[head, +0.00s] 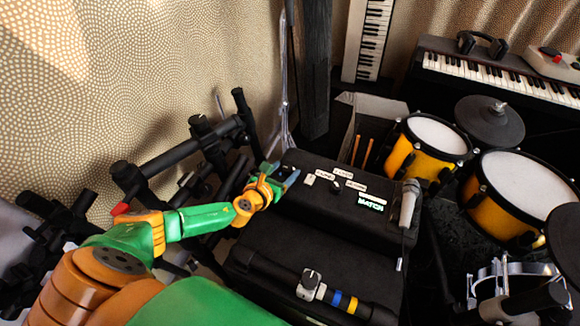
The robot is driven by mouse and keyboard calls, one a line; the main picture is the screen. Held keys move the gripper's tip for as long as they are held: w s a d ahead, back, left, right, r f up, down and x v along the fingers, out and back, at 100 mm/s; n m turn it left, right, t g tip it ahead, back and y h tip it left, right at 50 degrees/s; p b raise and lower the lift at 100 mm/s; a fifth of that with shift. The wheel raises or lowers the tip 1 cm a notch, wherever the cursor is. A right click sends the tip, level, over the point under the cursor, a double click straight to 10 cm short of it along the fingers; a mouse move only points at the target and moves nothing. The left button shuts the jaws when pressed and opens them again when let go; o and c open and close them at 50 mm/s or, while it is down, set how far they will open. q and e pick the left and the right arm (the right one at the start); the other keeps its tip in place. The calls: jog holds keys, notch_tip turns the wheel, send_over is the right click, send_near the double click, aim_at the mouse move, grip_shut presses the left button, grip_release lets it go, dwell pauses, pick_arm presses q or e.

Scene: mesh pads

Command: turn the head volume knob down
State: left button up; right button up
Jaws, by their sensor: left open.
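A black box (300,222) with a sloped top stands in the middle of the head view. Its top carries small white labels, too small to read surely, and a dark round knob (336,187) among them. A green lit sign (371,203) reads "MATCH". My left gripper (287,178) is open and empty at the left end of the box top, left of the labels and apart from the knob. Another knob (311,280), silver and black, sits on a bar at the front lower box. I cannot tell which knob is the head volume one. My right gripper is out of view.
A microphone (408,203) stands at the box's right end. Yellow drums (425,145) and a cymbal (489,122) fill the right. Black stands (200,150) crowd the left beside my arm. A keyboard (500,75) with headphones (482,43) is at the back.

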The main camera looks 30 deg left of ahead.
pick_arm(q)
jog(key=x, duration=0.2)
jog(key=shift+w+f+b, duration=0.3)
jog(key=shift+b, duration=0.05)
jog(key=shift+r, duration=0.1)
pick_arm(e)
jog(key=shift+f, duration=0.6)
pick_arm(q)
grip_shut()
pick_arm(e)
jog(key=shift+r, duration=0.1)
